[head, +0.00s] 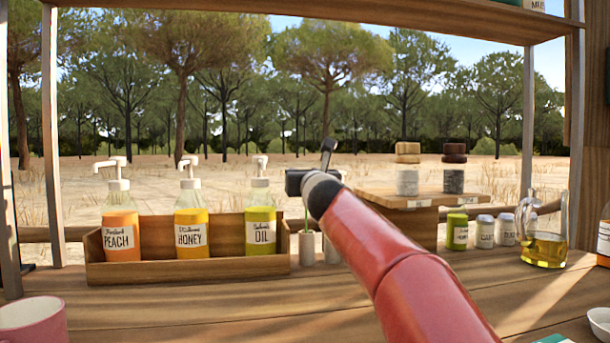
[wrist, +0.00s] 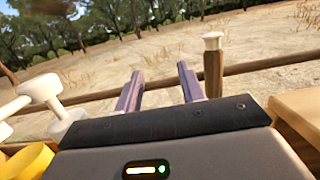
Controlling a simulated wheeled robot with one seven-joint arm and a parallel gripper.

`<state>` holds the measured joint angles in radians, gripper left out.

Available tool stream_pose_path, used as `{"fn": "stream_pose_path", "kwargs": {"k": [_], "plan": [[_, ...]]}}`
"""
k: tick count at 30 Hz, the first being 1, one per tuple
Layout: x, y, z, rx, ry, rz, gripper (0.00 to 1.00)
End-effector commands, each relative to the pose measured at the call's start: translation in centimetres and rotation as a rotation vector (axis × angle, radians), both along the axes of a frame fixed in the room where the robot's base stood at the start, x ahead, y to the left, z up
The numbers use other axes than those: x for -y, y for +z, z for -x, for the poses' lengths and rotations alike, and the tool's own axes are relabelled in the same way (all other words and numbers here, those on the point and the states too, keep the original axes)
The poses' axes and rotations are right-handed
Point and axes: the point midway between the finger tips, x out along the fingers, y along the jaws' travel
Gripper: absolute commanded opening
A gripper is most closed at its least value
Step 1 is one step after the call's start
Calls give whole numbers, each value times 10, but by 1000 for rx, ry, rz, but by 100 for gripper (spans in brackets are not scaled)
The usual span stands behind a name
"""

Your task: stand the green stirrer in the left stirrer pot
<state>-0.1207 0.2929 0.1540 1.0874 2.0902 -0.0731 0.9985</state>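Two small pale stirrer pots stand right of the bottle box in the head view: the left pot (head: 306,249) and the right pot (head: 331,252), partly hidden by my arm. A thin green stirrer (head: 306,218) shows upright above the left pot, its lower end appearing to be inside it. Its top is hidden behind my gripper (head: 312,170), which is above the pots. In the wrist view my gripper (wrist: 160,88) has its two fingers apart, with nothing visible between them.
A wooden box (head: 190,272) holds peach, honey and oil pump bottles on the left. A raised wooden stand (head: 410,200) with two jars is on the right, beside several small jars and an oil jug (head: 545,248). A pink mug (head: 33,320) is front left. The front counter is mostly clear.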

Motion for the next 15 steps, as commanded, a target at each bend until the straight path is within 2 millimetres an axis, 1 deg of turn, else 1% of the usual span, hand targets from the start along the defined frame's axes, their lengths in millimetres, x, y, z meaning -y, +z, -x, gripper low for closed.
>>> {"fn": "stream_pose_path", "kwargs": {"k": [2, 5, 12, 15], "plan": [[1, -1, 3, 0, 0, 0, 39], [3, -3, 14, 2, 0, 1, 39], [10, -11, 53, 2, 0, 1, 39], [13, -11, 65, 1, 0, 1, 39]]}}
